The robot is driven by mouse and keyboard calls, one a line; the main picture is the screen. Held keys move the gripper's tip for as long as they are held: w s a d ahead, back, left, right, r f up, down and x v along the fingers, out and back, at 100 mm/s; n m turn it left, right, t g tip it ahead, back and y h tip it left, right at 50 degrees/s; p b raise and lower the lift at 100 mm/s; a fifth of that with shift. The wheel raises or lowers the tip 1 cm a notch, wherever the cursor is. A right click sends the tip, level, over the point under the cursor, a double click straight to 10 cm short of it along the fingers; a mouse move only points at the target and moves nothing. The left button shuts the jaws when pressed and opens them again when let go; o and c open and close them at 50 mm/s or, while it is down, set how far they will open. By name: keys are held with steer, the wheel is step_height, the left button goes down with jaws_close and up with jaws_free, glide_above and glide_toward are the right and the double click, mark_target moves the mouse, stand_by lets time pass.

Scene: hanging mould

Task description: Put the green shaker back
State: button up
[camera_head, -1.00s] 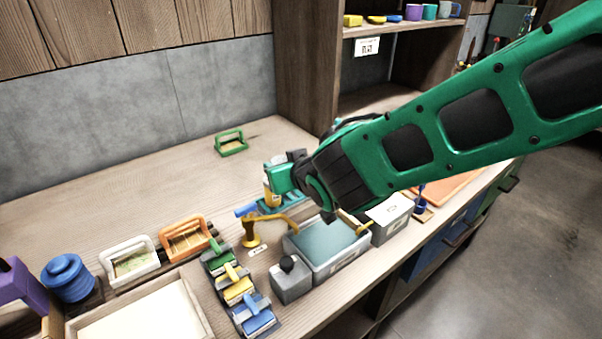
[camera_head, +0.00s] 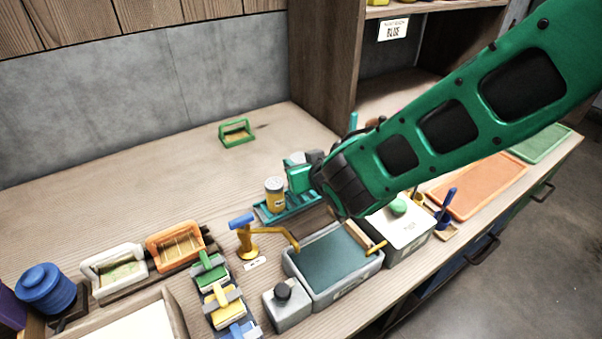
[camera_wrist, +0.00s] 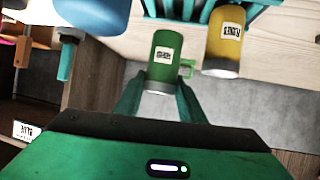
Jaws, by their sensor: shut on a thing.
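Teal rack slats (camera_wrist: 180,8) show at the wrist view's top. I cannot tell whether the green shaker touches the rack.
A yellow tap (camera_head: 252,240) and a grey basin (camera_head: 338,268) are in front of the rack. A lidded grey box (camera_head: 405,238) stands right of the basin. A green-framed holder (camera_head: 237,133) sits at the back.

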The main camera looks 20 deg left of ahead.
steer(key=shift+f, duration=1.85)
steer(key=shift+f, duration=0.1)
steer(key=o, duration=0.8)
steer(key=shift+c, duration=0.2)
steer(key=shift+s+d+r, duration=0.15)
steer(key=shift+r, duration=0.1)
steer(key=v, duration=1.1)
steer(key=shift+s+d, duration=0.15)
steer(key=shift+d, duration=0.1)
steer(key=shift+r, duration=0.1)
